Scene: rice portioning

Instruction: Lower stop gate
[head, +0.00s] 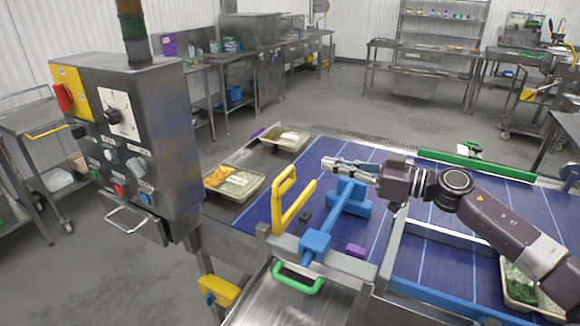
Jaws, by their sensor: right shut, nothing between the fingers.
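The stop gate appears to be the blue T-shaped arm (334,217) that slants over the blue conveyor belt (257,212). Its near end meets a blue block on the grey rail at the belt's near edge. A yellow looped handle (286,196) stands upright beside it, to its left. I cannot tell from this view how the two are joined. My right gripper (334,163) is shut and empty. It points left over the belt, just above and beyond the far end of the blue arm in the picture; whether they touch is unclear. My left gripper is out of view.
Trays of food stand at the belt's far left (234,183) and behind it (281,139); another (518,285) is at the lower right. A control box (133,135) with knobs and buttons stands at left. A green handle (298,278) and purple block (355,251) are near the rail.

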